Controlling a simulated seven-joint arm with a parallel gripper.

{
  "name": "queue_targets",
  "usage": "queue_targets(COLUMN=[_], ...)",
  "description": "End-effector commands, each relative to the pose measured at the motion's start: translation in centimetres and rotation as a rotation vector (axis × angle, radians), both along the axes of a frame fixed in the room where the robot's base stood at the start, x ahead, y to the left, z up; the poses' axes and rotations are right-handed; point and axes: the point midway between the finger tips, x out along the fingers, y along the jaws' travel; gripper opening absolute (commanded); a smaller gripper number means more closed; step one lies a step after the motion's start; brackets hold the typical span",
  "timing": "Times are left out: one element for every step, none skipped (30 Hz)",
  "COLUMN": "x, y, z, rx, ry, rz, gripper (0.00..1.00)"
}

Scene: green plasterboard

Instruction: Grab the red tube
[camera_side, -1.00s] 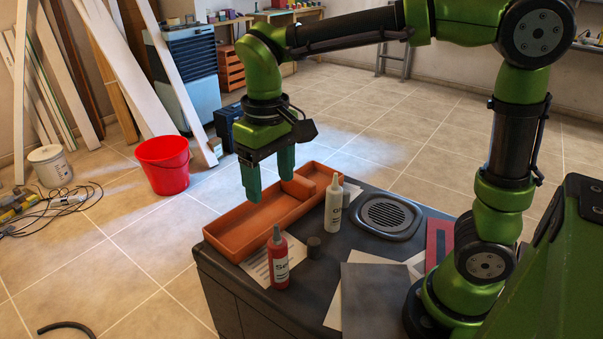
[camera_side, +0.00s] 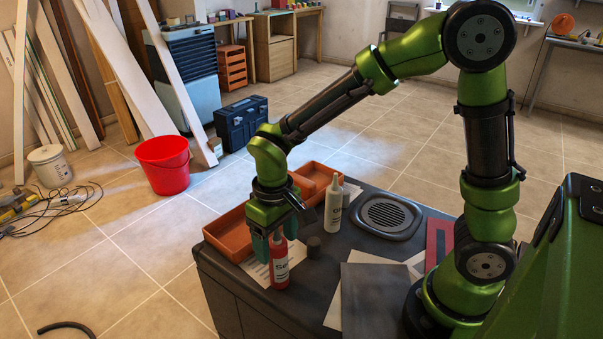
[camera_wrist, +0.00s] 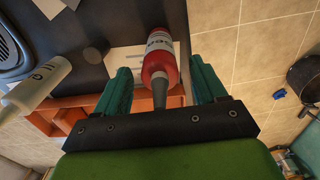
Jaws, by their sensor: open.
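The red tube (camera_side: 279,265) stands upright near the front left edge of the dark cabinet top, its grey nozzle up. My gripper (camera_side: 276,243) is lowered over it, fingers pointing down. The wrist view shows the red tube (camera_wrist: 159,55) between the two teal fingers of my gripper (camera_wrist: 162,88). A gap shows on both sides of the tube, so the jaws are open around its upper part. In the side view the fingers partly hide the nozzle and the tube's top.
A white bottle (camera_side: 334,207) stands behind and right of the tube. An orange tray (camera_side: 229,236) lies behind it. A small dark cylinder (camera_side: 314,246) stands to its right.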

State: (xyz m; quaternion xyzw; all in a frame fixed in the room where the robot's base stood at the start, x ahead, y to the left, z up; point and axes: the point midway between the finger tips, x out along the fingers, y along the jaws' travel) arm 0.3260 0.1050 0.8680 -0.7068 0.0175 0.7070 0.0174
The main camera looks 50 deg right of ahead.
Motion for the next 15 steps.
queue_targets(x=[-0.04,-0.03,-0.01,-0.01,-0.01,-0.01,-0.01,-0.01,-0.01,0.0,0.0,0.0,0.0,0.0,0.0], y=[0.0,0.0,0.01,0.01,0.01,0.01,0.01,0.01,0.01,0.01,0.01,0.01,0.01,0.01,0.01], z=[-0.23,-0.27,-0.28,-0.26,-0.25,-0.24,-0.23,-0.23,-0.22,-0.22,-0.21,-0.21,-0.2,-0.2,-0.2], rx=[0.0,0.0,0.0,0.0,0.0,0.0,0.0,0.0,0.0,0.0,0.0,0.0,0.0,0.0,0.0], ry=[0.001,0.001,0.0,0.0,0.0,0.0,0.0,0.0,0.0,0.0,0.0,0.0,0.0,0.0,0.0], rz=[0.0,0.0,0.0,0.0,0.0,0.0,0.0,0.0,0.0,0.0,0.0,0.0,0.0,0.0,0.0], gripper=[0.71,0.71,0.71,0.71,0.71,0.71,0.71,0.68,0.62,0.57,0.52,0.46,0.42,0.37,0.31])
